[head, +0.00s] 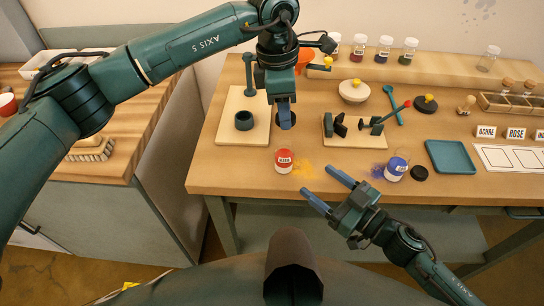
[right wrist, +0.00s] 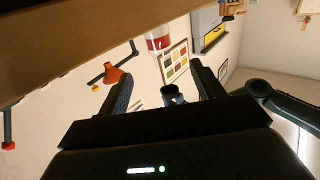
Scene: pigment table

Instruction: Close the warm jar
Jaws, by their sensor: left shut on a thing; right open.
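The warm jar is most likely the red jar (head: 284,161) with a white label, standing near the table's front edge; red shows at its top and I see no lid on it. It also seems to show in the right wrist view (right wrist: 157,40). My left gripper (head: 286,116) is shut on a dark round piece (head: 279,119), apparently a lid, above and behind the red jar; the fingers partly hide it. My right gripper (head: 327,188) is open and empty, in front of the table edge and right of the red jar.
A blue jar (head: 396,168) stands to the right, a black lid (head: 419,173) beside it. Orange and purple powder lies on the table (head: 240,174).

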